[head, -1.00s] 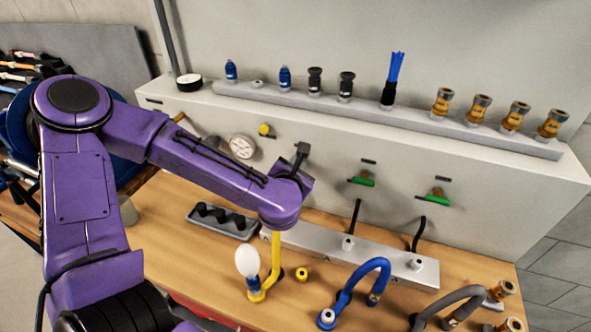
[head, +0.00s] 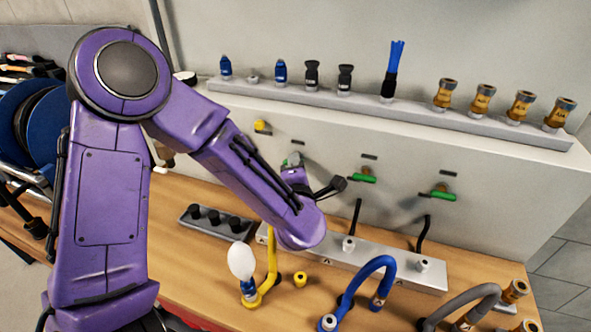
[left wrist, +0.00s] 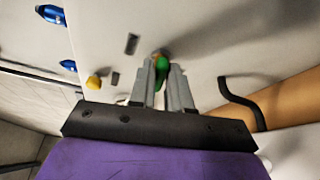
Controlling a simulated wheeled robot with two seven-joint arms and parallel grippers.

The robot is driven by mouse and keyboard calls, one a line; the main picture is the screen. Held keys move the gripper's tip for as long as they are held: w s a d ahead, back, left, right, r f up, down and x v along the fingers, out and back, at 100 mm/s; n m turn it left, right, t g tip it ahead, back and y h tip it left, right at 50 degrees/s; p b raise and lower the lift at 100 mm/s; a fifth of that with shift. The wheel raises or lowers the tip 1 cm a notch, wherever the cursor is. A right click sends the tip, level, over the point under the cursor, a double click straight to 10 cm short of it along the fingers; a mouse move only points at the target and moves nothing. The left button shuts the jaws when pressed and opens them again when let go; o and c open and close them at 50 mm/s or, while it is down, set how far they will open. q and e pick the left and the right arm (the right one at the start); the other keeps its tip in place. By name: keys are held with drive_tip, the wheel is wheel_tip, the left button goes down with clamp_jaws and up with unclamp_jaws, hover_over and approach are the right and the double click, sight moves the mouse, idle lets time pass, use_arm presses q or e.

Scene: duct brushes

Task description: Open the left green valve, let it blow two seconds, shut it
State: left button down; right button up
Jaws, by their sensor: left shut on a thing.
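The left green valve (head: 285,163) is on the front of the grey wall box, mostly hidden behind my left gripper in the head view. In the left wrist view its green handle (left wrist: 162,68) sits between the two grey fingers. My left gripper (left wrist: 163,75) is shut on this handle. Two other green valves, the middle one (head: 362,176) and the right one (head: 441,194), are to its right and nothing touches them. A white balloon (head: 241,260) stands upright on a blue fitting at the yellow hose (head: 271,262). My right gripper is in neither view.
A yellow knob (head: 262,127) is left of the valve. Below are a metal manifold (head: 390,267) with black hoses, a dark tray (head: 216,222), a blue hose (head: 372,265) and a grey hose (head: 470,300). Fittings line the shelf above.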

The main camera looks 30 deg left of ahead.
use_arm(q)
drive_tip(key=shift+w+r+m+y, duration=0.1)
drive_tip(key=shift+m+y, duration=0.2)
drive_tip(key=shift+m, duration=0.3)
drive_tip(key=c, duration=1.1)
unclamp_jaws()
drive_tip(key=shift+c, duration=0.2)
drive_tip(key=shift+w, duration=0.1)
drive_tip(key=p+v, duration=0.5)
drive_tip(key=v, duration=0.5)
drive_tip(key=shift+s, duration=0.3)
